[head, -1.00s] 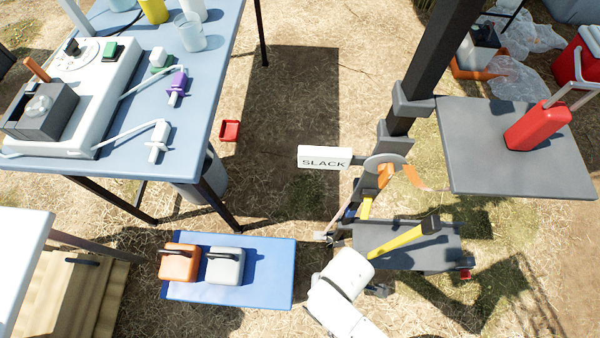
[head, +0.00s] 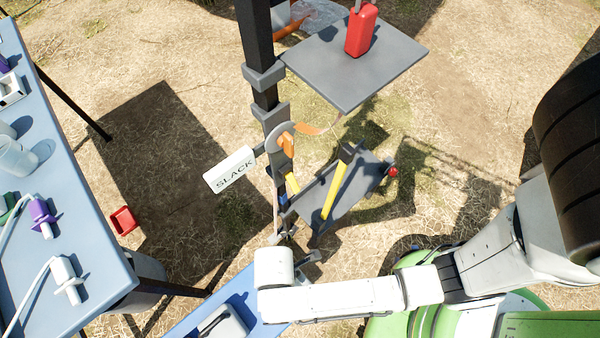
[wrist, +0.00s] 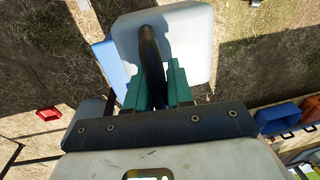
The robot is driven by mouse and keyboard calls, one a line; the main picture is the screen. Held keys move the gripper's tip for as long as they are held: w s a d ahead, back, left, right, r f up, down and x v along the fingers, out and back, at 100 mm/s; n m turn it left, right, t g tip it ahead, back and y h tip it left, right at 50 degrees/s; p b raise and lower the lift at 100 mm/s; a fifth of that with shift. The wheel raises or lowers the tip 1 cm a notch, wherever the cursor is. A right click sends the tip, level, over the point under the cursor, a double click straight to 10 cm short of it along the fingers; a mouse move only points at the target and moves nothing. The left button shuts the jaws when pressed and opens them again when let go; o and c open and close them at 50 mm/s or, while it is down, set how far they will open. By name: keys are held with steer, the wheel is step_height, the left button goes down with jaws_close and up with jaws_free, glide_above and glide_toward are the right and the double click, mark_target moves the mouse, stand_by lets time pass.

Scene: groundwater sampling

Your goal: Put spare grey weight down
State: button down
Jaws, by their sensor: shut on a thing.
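The grey weight (wrist: 190,35) is a pale rounded block with a dark arched handle (wrist: 150,55). My gripper (wrist: 153,78) has green fingers on both sides of that handle in the wrist view and is shut on it. A blue mat (wrist: 108,62) shows past the weight's left side; I cannot tell whether the weight touches it. In the head view, a pale grey block with a dark handle (head: 226,322) is on the blue mat (head: 243,290), cut by the bottom edge. I cannot tell if it is the held one. My arm hides the gripper there.
A black post carries a grey shelf (head: 375,60) with a red can (head: 361,30). A white SLACK sign (head: 230,170) and a platform with a yellow-handled hammer (head: 335,190) stand beside it. A blue table (head: 85,265) is at left. A red tray (head: 123,220) lies on the ground.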

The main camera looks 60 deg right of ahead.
steer(key=w+a, duration=0.1)
steer(key=w+a+f, duration=0.1)
steer(key=w+f+b, duration=0.1)
steer(key=w, duration=0.1)
steer(key=shift+w+a+f, duration=0.1)
steer(key=shift+a+f, duration=0.05)
steer(key=shift+a, duration=0.25)
steer(key=w+a+f+b, duration=0.2)
steer(key=w+f+b, duration=0.1)
steer(key=f, duration=0.5)
steer(key=shift+w+a+f, duration=0.25)
steer(key=shift+w, duration=0.1)
steer(key=c, duration=1)
jaws_free()
steer(key=shift+s+f, duration=0.1)
step_height(320, 180, up, 12)
steer(key=w+p, duration=0.1)
steer(key=p, duration=0.2)
steer(key=shift+w+d, duration=0.15)
steer(key=shift+d, duration=0.15)
